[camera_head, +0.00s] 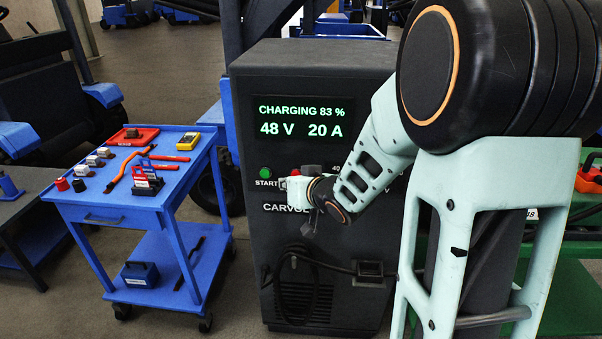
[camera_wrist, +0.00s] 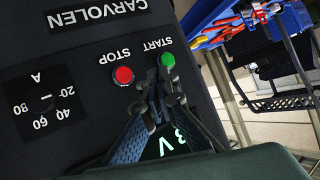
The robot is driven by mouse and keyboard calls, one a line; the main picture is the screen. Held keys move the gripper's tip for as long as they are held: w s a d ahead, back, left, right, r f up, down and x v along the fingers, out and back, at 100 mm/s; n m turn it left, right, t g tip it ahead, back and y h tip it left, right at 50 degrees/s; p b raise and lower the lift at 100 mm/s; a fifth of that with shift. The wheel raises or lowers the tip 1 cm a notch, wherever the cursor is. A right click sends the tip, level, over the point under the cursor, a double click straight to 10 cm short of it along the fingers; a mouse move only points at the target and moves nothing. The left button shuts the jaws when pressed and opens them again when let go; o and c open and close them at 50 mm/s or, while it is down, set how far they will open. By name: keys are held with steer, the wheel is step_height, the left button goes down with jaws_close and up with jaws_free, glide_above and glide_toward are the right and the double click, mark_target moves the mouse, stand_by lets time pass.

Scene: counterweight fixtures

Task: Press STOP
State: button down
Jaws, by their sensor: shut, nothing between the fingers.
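The red STOP button (camera_wrist: 123,75) is on the dark front panel of the charger (camera_head: 300,100), beside the green START button (camera_wrist: 167,60). Both labels read upside down in the wrist view. In the head view START (camera_head: 265,172) is clear, while the STOP area is largely covered by my gripper (camera_head: 308,190). In the wrist view my gripper (camera_wrist: 158,97) is shut and empty. Its fingertips appear just below the two buttons in the picture, nearer START's side. I cannot tell the gap to the panel.
The charger's display (camera_head: 301,120) reads CHARGING 83 %, 48 V, 20 A. A dial marked A (camera_wrist: 45,104) is on the same panel. A blue tool cart (camera_head: 115,212) with tools stands left of the charger. A cable hangs below on the charger's front.

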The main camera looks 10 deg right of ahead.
steer(key=shift+g+y, duration=0.3)
steer(key=s+f, duration=0.1)
steer(key=f, duration=0.1)
steer(key=s+d+f, duration=0.1)
steer(key=s+f, duration=0.1)
steer(key=shift+s, duration=0.15)
steer(key=w+d+p, duration=0.1)
steer(key=w+d, duration=0.1)
steer(key=w, duration=0.6)
steer(key=shift+w+d, duration=0.2)
steer(key=shift+d, duration=0.15)
steer(key=shift+w+p, duration=0.15)
steer(key=shift+p, duration=0.2)
stand_by(0.8)
steer(key=shift+w+d, duration=0.15)
steer(key=shift+w, duration=0.1)
